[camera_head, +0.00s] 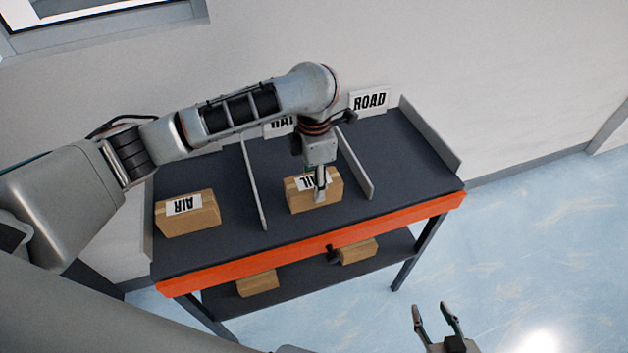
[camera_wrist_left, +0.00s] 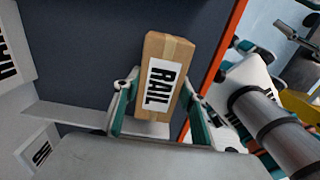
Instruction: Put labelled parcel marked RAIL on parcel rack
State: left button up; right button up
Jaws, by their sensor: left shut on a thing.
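The brown parcel marked RAIL (camera_head: 332,197) is in the middle bay of the dark parcel rack (camera_head: 400,170), between two grey dividers. It also shows in the left wrist view (camera_wrist_left: 178,47) with its white label towards the camera. My left gripper (camera_head: 319,190) is shut on it from above, one finger on each side. Whether the parcel touches the shelf is hard to tell. Behind it, the middle bay's sign (camera_head: 278,126) is partly hidden by my arm. My right gripper (camera_head: 434,306) is open and empty, in front of the rack at lower right.
A parcel marked AIR (camera_head: 188,213) sits in the left bay. Two brown parcels (camera_head: 258,284) (camera_head: 358,251) lie on the lower shelf. An orange rail (camera_head: 300,252) runs along the rack's front edge. A wall stands behind.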

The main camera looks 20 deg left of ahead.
pick_arm(q)
jog(key=shift+f, duration=0.15)
jog(key=o, duration=1.3)
jog(key=shift+o, duration=0.3)
pick_arm(e)
jog(key=shift+s+f, duration=0.1)
jog(key=shift+f, duration=0.1)
pick_arm(q)
notch_tip(320, 180, up, 6)
jog(key=shift+w+r+p, duration=0.1)
jog(key=shift+p, duration=0.4)
notch_tip(320, 180, up, 6)
jog(key=shift+p, duration=0.35)
pick_arm(e)
jog(key=shift+s+d+r+h, duration=0.1)
jog(key=shift+s+d+h, duration=0.2)
jog(key=shift+d, duration=0.4)
